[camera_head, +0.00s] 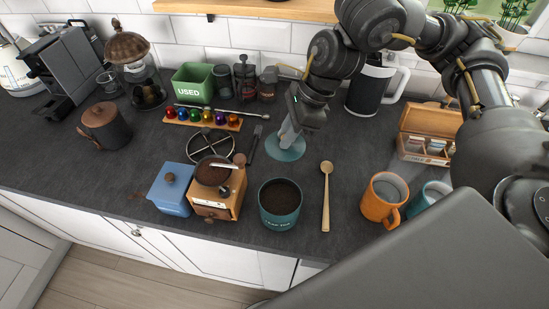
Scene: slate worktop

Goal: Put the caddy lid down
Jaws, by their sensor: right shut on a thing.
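The caddy lid (286,150) is a round teal disc near the middle of the worktop, level or nearly so. My right gripper (288,136) comes down over it from above and is shut on it; the fingers hide the grip point. I cannot tell whether the lid touches the worktop or hangs just above it. The teal caddy (281,221) stands open in front of the lid, filled with dark contents. My left gripper is out of view.
A hand grinder (229,205) and blue box (174,192) stand left of the caddy. A wooden spoon (326,195) lies right, then an orange mug (381,205). A dark tool (255,143) and capsule rack (203,119) lie left of the lid. Worktop right of the lid is clear.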

